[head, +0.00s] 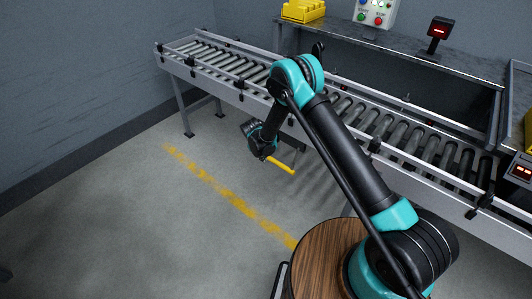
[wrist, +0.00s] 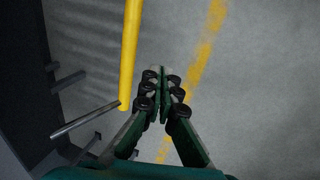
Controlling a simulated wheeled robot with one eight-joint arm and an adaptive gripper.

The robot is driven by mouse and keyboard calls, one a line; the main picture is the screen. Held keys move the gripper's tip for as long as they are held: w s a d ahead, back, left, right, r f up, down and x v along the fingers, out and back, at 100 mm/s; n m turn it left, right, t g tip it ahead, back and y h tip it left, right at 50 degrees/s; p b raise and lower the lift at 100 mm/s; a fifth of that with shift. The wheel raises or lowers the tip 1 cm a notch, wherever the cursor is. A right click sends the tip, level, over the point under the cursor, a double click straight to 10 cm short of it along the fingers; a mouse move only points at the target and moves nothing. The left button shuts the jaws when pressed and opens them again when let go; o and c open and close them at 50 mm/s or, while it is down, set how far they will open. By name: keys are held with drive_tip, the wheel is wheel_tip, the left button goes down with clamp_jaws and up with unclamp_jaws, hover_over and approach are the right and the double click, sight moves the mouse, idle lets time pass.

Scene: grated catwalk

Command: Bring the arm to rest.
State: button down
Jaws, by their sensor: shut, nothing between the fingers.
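My gripper (wrist: 158,78) is shut and empty in the wrist view, its fingertips together over bare floor. In the head view my gripper (head: 262,154) hangs low at the end of my bent arm, in front of the roller conveyor; its fingertips are too small to make out there. A yellow bar (head: 281,165) is close beside it. In the wrist view the yellow bar (wrist: 130,50) is left of the fingers, and a gap shows between them.
The roller conveyor (head: 220,62) runs behind my arm. A thin grey rod (wrist: 85,120) lies near the yellow bar's end. A workbench behind holds a button panel (head: 375,12), a yellow object (head: 303,10) and a small red-lit device (head: 438,32). Floor (head: 130,225) at left is clear.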

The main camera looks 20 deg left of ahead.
drive_tip(key=w+d+r+m, duration=0.3)
drive_tip(key=d+r, duration=1.1)
drive_tip(key=r, duration=0.2)
drive_tip(key=s+d+r+m+y, duration=0.1)
drive_tip(key=s+d+r+m, duration=0.25)
drive_tip(key=d+r, duration=0.9)
drive_tip(key=s+d+r+m, duration=0.2)
drive_tip(key=s+d, duration=0.3)
drive_tip(key=d, duration=0.1)
drive_tip(key=s+d+r+m, duration=0.1)
drive_tip(key=s+d+r, duration=0.2)
drive_tip(key=s+d, duration=0.35)
drive_tip(key=s+d+m, duration=0.2)
drive_tip(key=s+d, duration=0.2)
drive_tip(key=s, duration=0.3)
drive_tip(key=s+d+f+m+t, duration=0.1)
drive_tip(key=s+d+m, duration=0.1)
drive_tip(key=s+d, duration=0.2)
drive_tip(key=s, duration=0.3)
drive_tip(key=shift+d+f, duration=0.15)
drive_tip(key=shift+d, duration=0.2)
